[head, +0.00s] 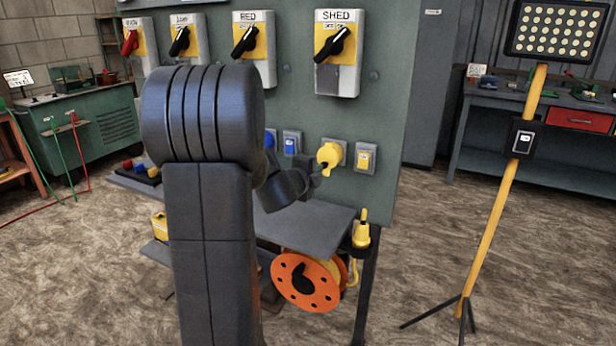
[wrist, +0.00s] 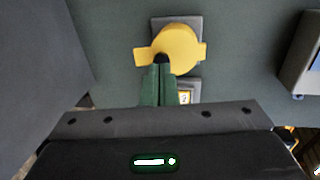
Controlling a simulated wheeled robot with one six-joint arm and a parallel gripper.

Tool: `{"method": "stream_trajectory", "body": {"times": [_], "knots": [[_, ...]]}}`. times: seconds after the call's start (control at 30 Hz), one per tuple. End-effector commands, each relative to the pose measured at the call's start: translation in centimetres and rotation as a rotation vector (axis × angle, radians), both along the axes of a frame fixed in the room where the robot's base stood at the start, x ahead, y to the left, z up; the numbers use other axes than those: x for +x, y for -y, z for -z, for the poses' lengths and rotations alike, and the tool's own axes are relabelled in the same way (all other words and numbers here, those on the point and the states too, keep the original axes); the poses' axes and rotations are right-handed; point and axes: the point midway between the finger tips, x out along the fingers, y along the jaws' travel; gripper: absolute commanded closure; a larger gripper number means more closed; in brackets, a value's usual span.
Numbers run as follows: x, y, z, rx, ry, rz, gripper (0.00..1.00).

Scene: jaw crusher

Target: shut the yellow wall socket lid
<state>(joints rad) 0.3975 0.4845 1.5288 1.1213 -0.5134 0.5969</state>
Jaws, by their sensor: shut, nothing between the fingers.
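The yellow wall socket (head: 330,154) is on the lower right of the grey-green panel. In the wrist view its yellow lid (wrist: 180,46) shows as a round disc with a tab on each side, in front of a grey backplate (wrist: 160,23). I cannot tell how far the lid stands open. My gripper (head: 319,174) is just in front of and below the socket. In the wrist view my gripper (wrist: 161,60) is shut and empty, its dark tips overlapping the lid's lower edge. I cannot tell whether they touch it.
Rotary switches, including the SHED switch (head: 337,52), are above. A grey shelf (head: 318,222) juts out below, with a yellow plug (head: 361,232) at its corner.

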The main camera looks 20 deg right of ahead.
Motion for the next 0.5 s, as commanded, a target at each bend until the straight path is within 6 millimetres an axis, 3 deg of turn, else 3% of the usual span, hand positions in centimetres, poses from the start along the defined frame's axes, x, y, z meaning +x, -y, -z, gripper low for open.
{"method": "stream_trajectory", "body": {"times": [0.2, 0.5], "knots": [[0.9, 1.1, 0.25, -0.001, -0.001, 0.0, 1.0], [0.96, 1.14, 0.23, -0.001, -0.001, 0.0, 1.0]]}}
